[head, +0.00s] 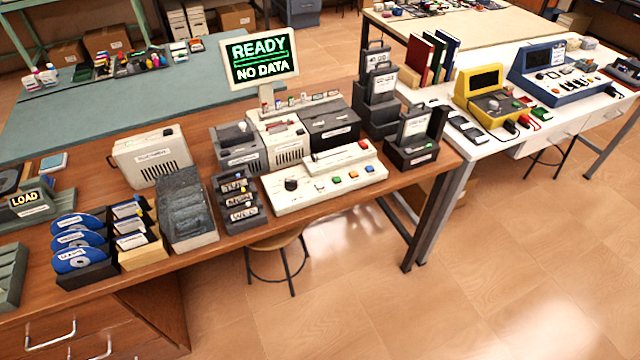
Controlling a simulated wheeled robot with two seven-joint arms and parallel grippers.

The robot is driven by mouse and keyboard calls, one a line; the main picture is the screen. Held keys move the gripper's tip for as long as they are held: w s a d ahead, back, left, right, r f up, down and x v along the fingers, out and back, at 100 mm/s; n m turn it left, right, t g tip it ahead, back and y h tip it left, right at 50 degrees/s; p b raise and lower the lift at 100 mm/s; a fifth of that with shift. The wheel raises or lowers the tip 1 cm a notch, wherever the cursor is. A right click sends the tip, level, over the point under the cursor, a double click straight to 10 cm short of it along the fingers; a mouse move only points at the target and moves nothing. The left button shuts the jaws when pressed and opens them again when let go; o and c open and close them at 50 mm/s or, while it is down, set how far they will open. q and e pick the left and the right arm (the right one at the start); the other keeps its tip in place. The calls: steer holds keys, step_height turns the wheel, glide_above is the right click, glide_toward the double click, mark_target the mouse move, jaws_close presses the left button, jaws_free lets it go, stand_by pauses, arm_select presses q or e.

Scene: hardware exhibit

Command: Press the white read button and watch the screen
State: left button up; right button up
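The screen (260,57) stands on a post at the back of the brown bench and reads "READY" and "NO DATA" in green. In front of it is a white control console (318,187). Neither of my grippers is in view.
Dark trays (237,199) labelled with weekdays stand left of the console, and a dark cartridge holder (411,150) stands to its right. Blue discs (78,240) and a "LOAD" display (25,198) are at the far left. A stool (275,243) is under the bench; open floor lies in front.

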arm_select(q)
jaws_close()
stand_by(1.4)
